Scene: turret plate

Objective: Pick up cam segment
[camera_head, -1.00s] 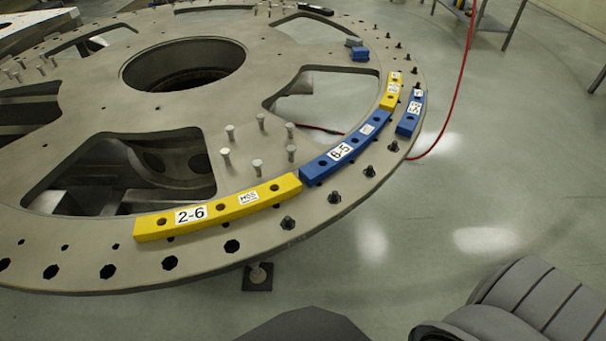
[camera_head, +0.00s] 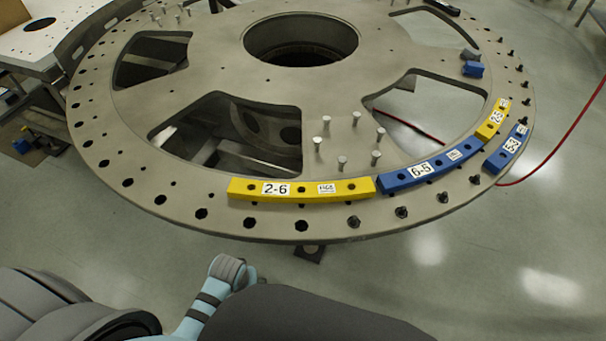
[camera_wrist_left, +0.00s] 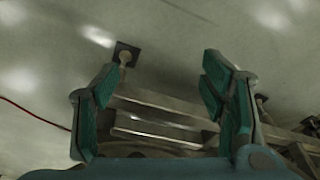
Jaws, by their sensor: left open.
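A yellow cam segment (camera_head: 301,190) marked 2-6 lies on the front rim of the round turret plate (camera_head: 215,85). A blue cam segment (camera_head: 432,167) marked 6-5 lies end to end with it on the right. A short yellow segment (camera_head: 493,120) and a short blue segment (camera_head: 507,146) lie farther along the right rim. In the left wrist view my left gripper (camera_wrist_left: 158,90) is open, with nothing between its teal fingers. In the head view only my arm shows, below the plate's front edge. My right gripper is not in view.
Several upright pins (camera_head: 342,162) stand on the plate behind the yellow segment, and dark bolts (camera_head: 401,212) line the front right rim. A small blue block (camera_head: 472,69) sits at the far right. A red cable (camera_head: 560,140) runs over the floor. The floor in front is clear.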

